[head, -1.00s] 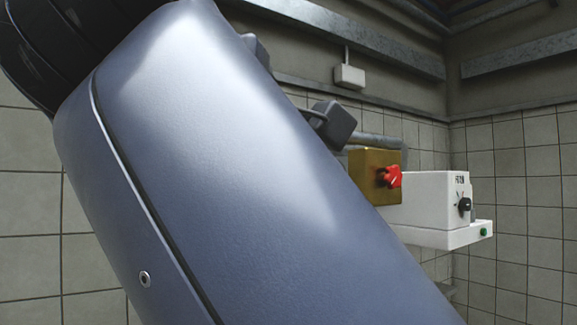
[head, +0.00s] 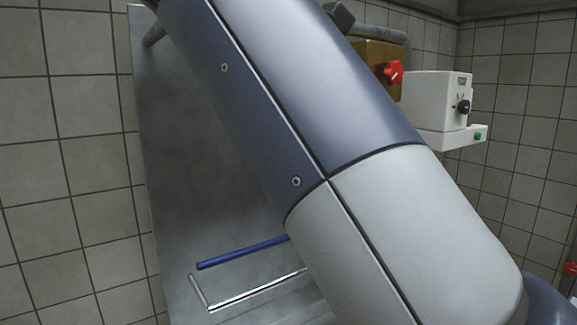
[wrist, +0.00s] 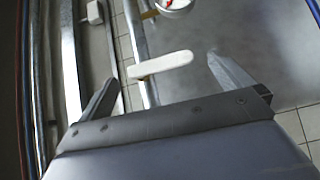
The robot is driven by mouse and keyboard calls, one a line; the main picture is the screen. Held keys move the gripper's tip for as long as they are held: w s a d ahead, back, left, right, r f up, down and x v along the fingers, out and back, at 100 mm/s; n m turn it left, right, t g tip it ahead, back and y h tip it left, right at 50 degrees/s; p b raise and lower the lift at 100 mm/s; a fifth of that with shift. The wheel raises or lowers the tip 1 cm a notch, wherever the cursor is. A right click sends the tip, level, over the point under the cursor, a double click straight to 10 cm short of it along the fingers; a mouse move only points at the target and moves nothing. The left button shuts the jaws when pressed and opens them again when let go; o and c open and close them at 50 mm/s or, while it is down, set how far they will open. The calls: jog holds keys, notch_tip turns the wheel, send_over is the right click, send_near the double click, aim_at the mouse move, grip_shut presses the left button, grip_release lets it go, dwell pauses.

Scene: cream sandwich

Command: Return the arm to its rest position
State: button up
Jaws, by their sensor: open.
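My gripper (wrist: 163,68) shows in the wrist view with its two fingers spread wide apart and nothing touching them. A pale elongated bar (wrist: 162,65) appears beyond and between the fingertips; I cannot tell its distance. In the head view my large blue-grey and white arm crosses the middle of the picture diagonally, and my gripper is not visible there.
A grey metal surface (head: 185,170) lies behind my arm, with a blue rod (head: 240,252) and thin metal rod (head: 255,290). At right are a brass box (head: 372,60) with a red knob and a white machine (head: 428,95). A partly cropped white dish (wrist: 176,4) shows in the wrist view.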

jog(key=shift+w+d, duration=0.25)
jog(key=shift+w, duration=1)
jog(key=shift+s, duration=0.1)
